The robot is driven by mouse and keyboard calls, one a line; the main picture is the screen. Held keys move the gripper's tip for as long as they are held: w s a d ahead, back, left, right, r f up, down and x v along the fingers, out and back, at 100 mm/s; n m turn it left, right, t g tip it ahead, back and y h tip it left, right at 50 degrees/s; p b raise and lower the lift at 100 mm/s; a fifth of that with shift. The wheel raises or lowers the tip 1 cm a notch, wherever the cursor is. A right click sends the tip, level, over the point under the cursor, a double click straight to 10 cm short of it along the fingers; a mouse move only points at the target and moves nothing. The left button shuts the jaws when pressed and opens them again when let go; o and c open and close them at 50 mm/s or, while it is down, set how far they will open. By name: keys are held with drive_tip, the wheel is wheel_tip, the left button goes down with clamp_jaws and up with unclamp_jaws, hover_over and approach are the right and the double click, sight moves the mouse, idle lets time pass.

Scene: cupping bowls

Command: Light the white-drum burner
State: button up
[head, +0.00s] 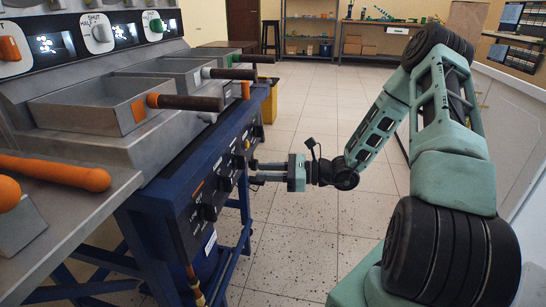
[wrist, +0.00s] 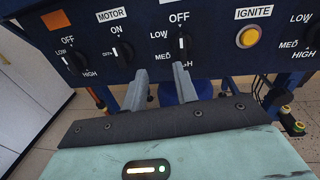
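In the wrist view, a black burner knob (wrist: 182,45) marked OFF, LOW, MED and HIGH sits mid-panel, its white line roughly upright toward OFF. A yellow IGNITE button (wrist: 249,38) is to its right. In the head view, the white drum's lever (head: 98,33) stands between an orange and a green one. My gripper (head: 252,172) reaches toward the blue panel from the right. Its fingers (wrist: 166,80) are apart and empty, just below the knob in the wrist view; I cannot tell whether the right finger touches it.
The MOTOR knob (wrist: 122,52) is left of the burner knob. Another burner knob (wrist: 75,62) lies farther left under an orange patch (wrist: 55,19); one more (wrist: 313,38) is cut off at right. Tray handles (head: 185,102) jut out above the panel. Tiled floor (head: 320,225) is clear.

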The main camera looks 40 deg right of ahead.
sight(245, 163)
drive_tip(key=w, duration=0.2)
drive_tip(key=w+a+m+t+h+b, duration=0.1)
drive_tip(key=w, duration=0.1)
drive_tip(key=w+a+m, duration=0.1)
drive_tip(key=w, duration=0.1)
drive_tip(key=shift+w+t+b, duration=0.3)
drive_tip(key=shift+w+t, duration=0.05)
drive_tip(key=shift+t, duration=0.05)
drive_tip(key=c, duration=0.6)
drive_tip(key=n, duration=2.3)
drive_tip(key=shift+n, duration=0.3)
drive_tip(key=o, duration=0.8)
